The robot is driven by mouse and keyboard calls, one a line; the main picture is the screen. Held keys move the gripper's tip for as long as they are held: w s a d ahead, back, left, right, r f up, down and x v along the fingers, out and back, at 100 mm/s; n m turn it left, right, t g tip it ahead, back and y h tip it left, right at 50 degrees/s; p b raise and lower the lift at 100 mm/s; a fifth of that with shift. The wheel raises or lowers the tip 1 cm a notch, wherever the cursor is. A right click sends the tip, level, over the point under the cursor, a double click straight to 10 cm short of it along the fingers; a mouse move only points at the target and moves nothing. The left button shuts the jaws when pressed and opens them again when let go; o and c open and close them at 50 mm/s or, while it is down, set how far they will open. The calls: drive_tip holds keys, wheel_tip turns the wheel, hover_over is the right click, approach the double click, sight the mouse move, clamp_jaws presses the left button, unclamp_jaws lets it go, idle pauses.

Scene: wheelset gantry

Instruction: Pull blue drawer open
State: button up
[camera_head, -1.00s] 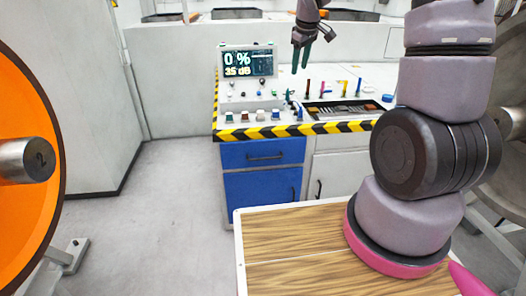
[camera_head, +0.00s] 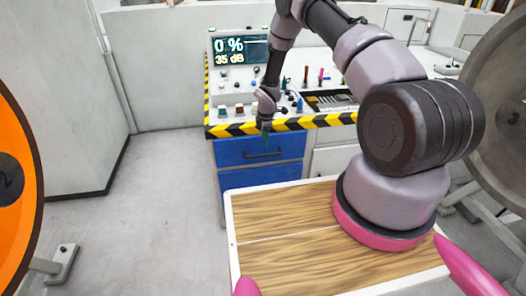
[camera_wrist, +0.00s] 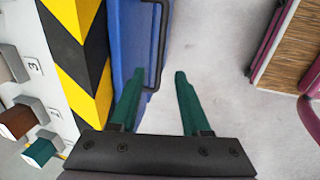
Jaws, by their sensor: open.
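The blue drawer (camera_head: 232,152) is the upper front under the console's left end, and it looks shut. Its black bar handle (camera_head: 265,154) runs sideways across the front. My gripper (camera_head: 266,138) points down just above the handle, in front of the drawer. I cannot tell whether a finger touches the handle.
A blue lower front (camera_head: 240,178) sits below the drawer. The console edge has a yellow-black striped band (camera_head: 225,131), with knobs and a display (camera_head: 240,49) above. My wood-topped base stands close in front. Grey floor (camera_head: 150,200) is clear at left. An orange wheel (camera_head: 12,215) stands far left.

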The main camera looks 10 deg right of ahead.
sight(264, 155)
drive_tip(key=f, duration=0.3)
drive_tip(key=w+f, duration=0.1)
drive_tip(key=f, duration=0.5)
drive_tip(key=shift+w+f, duration=0.3)
drive_tip(key=shift+w, duration=0.1)
clamp_jaws()
idle(0.9)
